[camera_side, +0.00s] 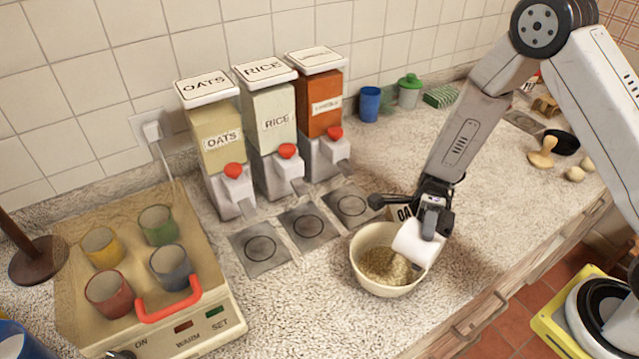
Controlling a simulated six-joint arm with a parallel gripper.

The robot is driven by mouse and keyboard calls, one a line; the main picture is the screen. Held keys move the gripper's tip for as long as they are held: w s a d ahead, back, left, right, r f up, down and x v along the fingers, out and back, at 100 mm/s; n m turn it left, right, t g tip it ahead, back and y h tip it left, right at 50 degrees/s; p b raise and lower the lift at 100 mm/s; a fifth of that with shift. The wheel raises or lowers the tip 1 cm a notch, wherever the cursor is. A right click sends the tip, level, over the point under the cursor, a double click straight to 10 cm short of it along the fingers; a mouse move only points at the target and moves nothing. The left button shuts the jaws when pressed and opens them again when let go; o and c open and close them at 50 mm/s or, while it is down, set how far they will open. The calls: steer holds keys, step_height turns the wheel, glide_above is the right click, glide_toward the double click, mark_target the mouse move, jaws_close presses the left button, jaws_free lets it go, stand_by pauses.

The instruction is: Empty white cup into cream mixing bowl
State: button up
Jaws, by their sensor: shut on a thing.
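The white cup (418,243) is in my gripper (432,222), which is shut on it. The cup is tilted over the right side of the cream mixing bowl (363,272), its mouth toward the bowl. The bowl stands on the counter and holds a tan, grainy heap that looks like oats (388,266). The inside of the cup is hidden from this side. I cannot tell whether the cup touches the bowl's rim.
Oats (221,142), rice (277,122) and orange (321,105) dispensers stand along the wall, with square pads (308,227) before them. A warmer tray (75,299) with several coloured cups is at left. The counter right of the bowl is clear.

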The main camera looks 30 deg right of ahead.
mark_target(420, 227)
steer(key=shift+w+r+m, duration=0.2)
steer(key=shift+m, duration=0.5)
stand_by(0.3)
steer(key=shift+w+a+r+m+y+b, duration=0.1)
steer(key=shift+w+r+m+y+b, duration=0.15)
steer(key=shift+r+m+y, duration=0.45)
steer(key=shift+w+a+r+m+y+b, duration=0.1)
steer(key=shift+w+r+m+y, duration=0.15)
steer(key=shift+r+m, duration=0.7)
stand_by(0.5)
steer(key=shift+r+m, duration=0.2)
steer(key=shift+m, duration=0.05)
steer(key=shift+r+y, duration=0.1)
steer(key=shift+y, duration=0.15)
steer(key=shift+w+r+m+t, duration=0.25)
steer(key=shift+r+m, duration=0.2)
steer(key=shift+m, duration=0.25)
steer(key=shift+r, duration=0.1)
steer(key=shift+r+m+y, duration=0.2)
steer(key=shift+m+y, duration=0.2)
steer(key=f+n+h, duration=0.1)
steer(key=n, duration=0.1)
steer(key=s+f+n, duration=0.1)
steer(key=f+n, duration=0.1)
steer(key=f+n+h, duration=0.1)
steer(key=f+n, duration=0.1)
steer(key=shift+s+d+f+h, duration=0.15)
steer(key=shift+s+f+h, duration=0.05)
steer(key=shift+s+h, duration=0.1)
